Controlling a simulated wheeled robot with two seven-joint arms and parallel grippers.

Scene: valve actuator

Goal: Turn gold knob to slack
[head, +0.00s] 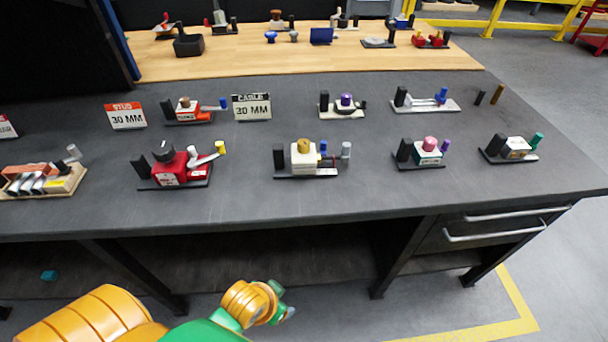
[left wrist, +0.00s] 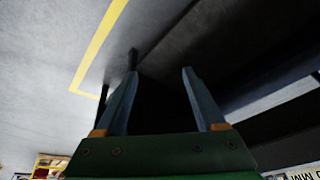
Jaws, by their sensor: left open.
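The gold knob (head: 304,145) sits on top of a white block-shaped device (head: 303,161) near the middle of the dark table's front part. A black post stands at the device's left, and a blue and a grey-white post stand at its right. My left gripper (head: 284,298) is low in front of the table, well below and apart from the knob. In the left wrist view the left gripper (left wrist: 158,85) is open, with nothing between its fingers. My right gripper is in neither view.
A red device (head: 180,168) stands left of the white one, and a teal-and-white device (head: 427,153) stands right. Sign cards (head: 252,107) stand behind. The dark tabletop (head: 250,210) is clear along its front edge. Drawer handles (head: 495,231) stick out at the right front.

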